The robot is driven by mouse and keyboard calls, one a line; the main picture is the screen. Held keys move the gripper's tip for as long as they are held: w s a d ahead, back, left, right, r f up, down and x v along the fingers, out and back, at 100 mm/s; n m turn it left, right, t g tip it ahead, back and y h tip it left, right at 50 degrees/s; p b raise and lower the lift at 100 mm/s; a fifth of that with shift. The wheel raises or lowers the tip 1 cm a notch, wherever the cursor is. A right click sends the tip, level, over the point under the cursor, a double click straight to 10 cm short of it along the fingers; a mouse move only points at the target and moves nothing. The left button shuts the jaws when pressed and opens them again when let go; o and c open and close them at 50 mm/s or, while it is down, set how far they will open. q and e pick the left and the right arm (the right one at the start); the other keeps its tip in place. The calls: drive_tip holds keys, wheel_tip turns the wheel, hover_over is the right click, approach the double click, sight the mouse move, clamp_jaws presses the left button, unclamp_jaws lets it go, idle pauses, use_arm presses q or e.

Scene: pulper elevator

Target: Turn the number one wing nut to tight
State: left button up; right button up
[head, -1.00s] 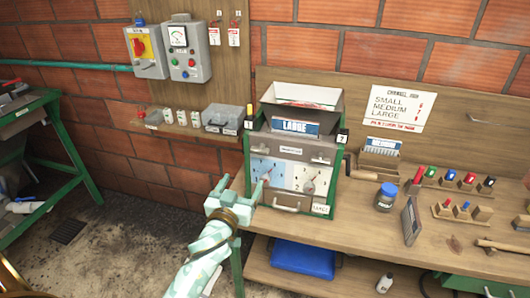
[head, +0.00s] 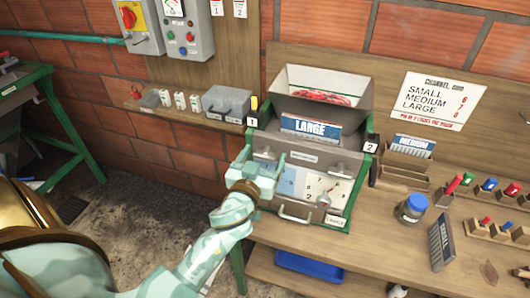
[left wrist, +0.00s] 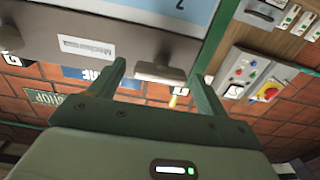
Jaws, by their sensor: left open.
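The machine's grey front panel (head: 309,152) carries a number 1 tag (head: 252,122) at its left corner and a number 2 tag (head: 371,148) at its right. The grey wing nut (left wrist: 160,73) near the number 1 side shows in the left wrist view, its wings lying roughly across the picture. My left gripper (head: 262,162) is open in front of it. In the left wrist view its fingers (left wrist: 156,72) stand either side of the nut, with no clear contact. A second wing nut (left wrist: 10,38) is at the left edge there. My right gripper is out of view.
A hopper (head: 322,92) and a LARGE sign (head: 309,129) sit above the panel. Dials (head: 323,195) and a handle (head: 294,214) lie below. A grey box (head: 227,102) is on the shelf at left. A jar (head: 412,208) stands on the bench at right.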

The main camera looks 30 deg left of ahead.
use_arm(q)
drive_tip(key=shift+s, duration=0.1)
drive_tip(key=shift+c, duration=0.9)
drive_tip(key=c, duration=0.8)
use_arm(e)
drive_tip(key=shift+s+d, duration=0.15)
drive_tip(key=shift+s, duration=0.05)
